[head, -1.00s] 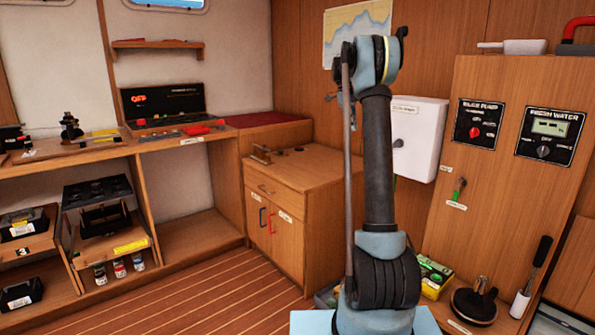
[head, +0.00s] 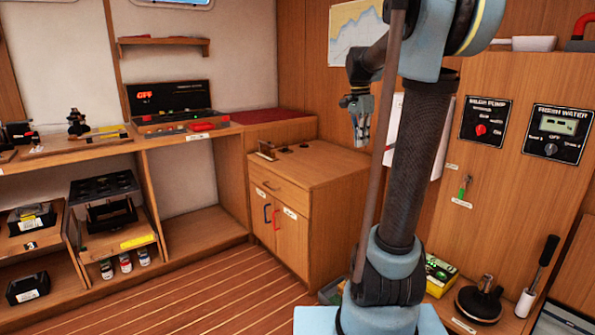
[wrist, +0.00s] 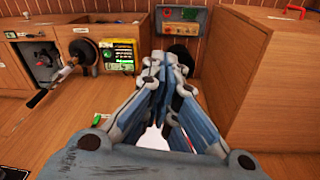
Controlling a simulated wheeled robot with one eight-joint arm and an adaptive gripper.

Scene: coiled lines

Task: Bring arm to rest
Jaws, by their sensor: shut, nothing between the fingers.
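My arm rises in the middle right of the head view, with its upper links bent over near the top.
A wooden panel with a bilge pump plate (head: 483,122) and a fresh water plate (head: 557,133) stands at the right. The white wall box (head: 440,150) is partly behind my arm. Shelves with black boxes line the left. The striped floor (head: 210,290) is clear.

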